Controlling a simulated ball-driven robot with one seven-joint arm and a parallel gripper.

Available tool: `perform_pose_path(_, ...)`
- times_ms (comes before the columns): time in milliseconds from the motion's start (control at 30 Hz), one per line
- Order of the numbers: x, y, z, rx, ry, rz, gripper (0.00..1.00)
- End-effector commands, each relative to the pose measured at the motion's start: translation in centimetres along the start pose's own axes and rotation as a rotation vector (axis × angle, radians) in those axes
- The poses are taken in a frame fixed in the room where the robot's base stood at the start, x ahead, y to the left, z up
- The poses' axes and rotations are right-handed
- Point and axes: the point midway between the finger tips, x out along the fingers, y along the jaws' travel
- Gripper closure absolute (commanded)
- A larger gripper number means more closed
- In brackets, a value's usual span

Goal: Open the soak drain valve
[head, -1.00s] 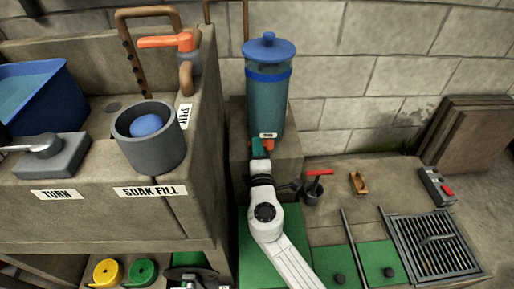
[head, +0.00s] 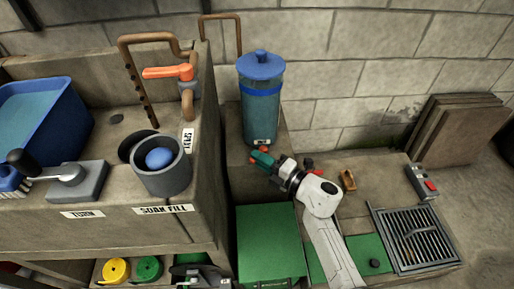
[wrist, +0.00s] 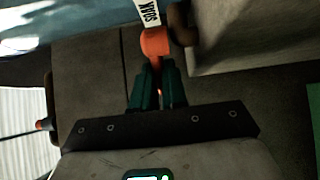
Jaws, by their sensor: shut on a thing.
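The clear blue-tinted soak tank (head: 261,112) with its blue lid stands upright on a ledge against the wall. A small label is low on its front. The orange drain valve (head: 264,149) sits just below that label; it also shows in the wrist view (wrist: 155,42), beneath a label reading SOAK. My gripper (head: 261,158) has teal fingers and reaches the valve from the lower right. In the wrist view its fingers (wrist: 158,82) are shut on the valve's orange lever, most of which they hide. I cannot tell how far the valve is turned.
A concrete bench at left bears a grey SOAK FILL cup (head: 162,176), an orange lever tap (head: 168,72) and a blue tub (head: 42,122). A floor grate (head: 416,238) lies at right. A red-handled item is partly hidden behind my wrist.

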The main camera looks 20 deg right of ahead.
Motion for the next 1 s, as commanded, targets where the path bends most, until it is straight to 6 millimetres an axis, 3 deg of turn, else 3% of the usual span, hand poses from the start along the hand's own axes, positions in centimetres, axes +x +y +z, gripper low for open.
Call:
perform_pose_path(500,-1.1,-0.3,1.2,-0.002,0.387,0.002,1.00)
perform_pose_path(1000,-1.4,-0.1,1.4,-0.001,0.494,-0.002,1.00)
